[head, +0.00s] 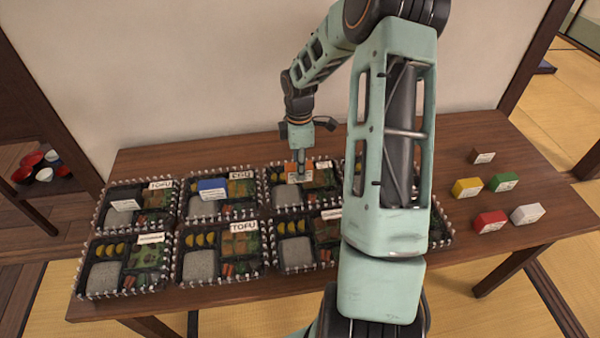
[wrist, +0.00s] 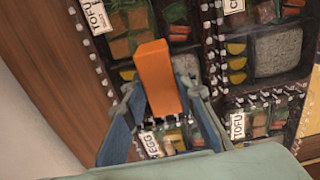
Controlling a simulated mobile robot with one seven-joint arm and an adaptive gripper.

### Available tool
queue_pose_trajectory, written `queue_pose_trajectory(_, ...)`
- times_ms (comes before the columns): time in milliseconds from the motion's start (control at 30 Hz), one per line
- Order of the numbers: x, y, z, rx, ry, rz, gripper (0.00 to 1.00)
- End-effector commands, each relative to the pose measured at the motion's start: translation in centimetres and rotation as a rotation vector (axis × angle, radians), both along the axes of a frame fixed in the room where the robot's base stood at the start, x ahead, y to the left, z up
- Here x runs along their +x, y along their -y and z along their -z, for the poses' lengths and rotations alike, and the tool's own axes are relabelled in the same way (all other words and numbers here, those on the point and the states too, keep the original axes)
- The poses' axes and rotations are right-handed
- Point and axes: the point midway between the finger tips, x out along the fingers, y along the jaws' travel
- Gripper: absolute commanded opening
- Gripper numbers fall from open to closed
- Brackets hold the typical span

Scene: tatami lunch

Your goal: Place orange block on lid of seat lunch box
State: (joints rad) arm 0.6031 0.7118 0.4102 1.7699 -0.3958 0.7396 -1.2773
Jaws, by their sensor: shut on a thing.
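My gripper (head: 299,172) is shut on the orange block (wrist: 157,75), with a blue-grey finger on each side of it in the wrist view. In the head view the orange block (head: 290,168) is over the back part of the third lunch box from the left in the back row. That box has a grey speckled square (head: 286,196) at its front left, which may be a lid. I cannot tell whether the block touches the box. Several dark lunch boxes with beaded rims stand in two rows. Which one is the seat lunch box is not clear.
A blue block (head: 212,186) and a white block (head: 123,205) lie on the two back-left boxes. My arm hides some boxes.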

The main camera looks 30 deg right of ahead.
Motion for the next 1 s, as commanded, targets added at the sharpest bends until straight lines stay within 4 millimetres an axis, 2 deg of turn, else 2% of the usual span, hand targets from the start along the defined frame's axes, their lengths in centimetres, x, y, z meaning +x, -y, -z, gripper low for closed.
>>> queue_pose_trajectory(33,-0.2,0.1,1.1,0.001,-0.006,0.000,0.00)
queue_pose_trajectory(167,-0.2,0.1,2.6,0.000,-0.004,0.000,0.00)
queue_pose_trajectory(533,-0.2,0.1,3.1,0.000,-0.002,0.000,0.00)
queue_pose_trajectory(567,-0.2,0.1,3.0,0.000,-0.002,0.000,0.27)
queue_pose_trajectory(700,-0.2,0.1,3.0,0.000,-0.002,0.000,0.43)
queue_pose_trajectory(1000,-0.2,0.1,2.8,0.000,-0.002,0.000,0.43)
